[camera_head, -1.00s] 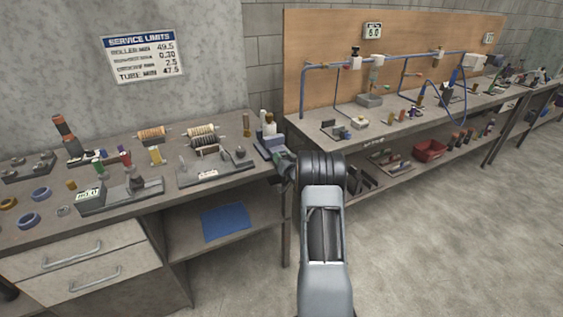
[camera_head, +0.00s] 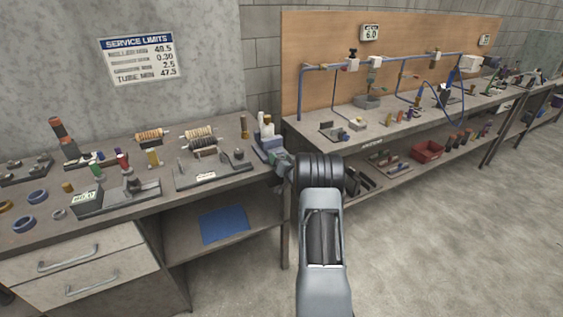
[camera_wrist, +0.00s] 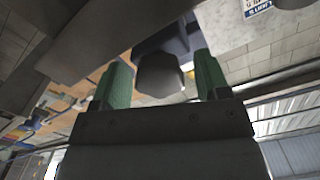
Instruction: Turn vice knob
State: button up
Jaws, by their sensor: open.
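The blue-grey vice (camera_head: 268,142) is mounted at the right front corner of the left bench, with small pale and amber upright pieces standing at it. In the wrist view a dark grey faceted knob (camera_wrist: 160,76) shows under a dark blue-grey body. My gripper (camera_wrist: 163,72) is open, with one green finger on each side of the knob. A gap shows between each finger and the knob; I cannot tell the depth between them. In the head view my gripper (camera_head: 284,160) is at the vice's front, mostly hidden by my wrist.
The left bench (camera_head: 215,185) holds rollers, rings and small fixtures left of the vice. The right bench (camera_head: 310,140) carries blue piping and small parts, with a red bin (camera_head: 428,151) on its lower shelf. The floor (camera_head: 450,240) at the right is clear.

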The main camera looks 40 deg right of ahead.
jog(key=s+a+b, duration=0.1)
jog(key=s+a, duration=0.1)
jog(key=s, duration=1.1)
jog(key=shift+s+b, duration=0.35)
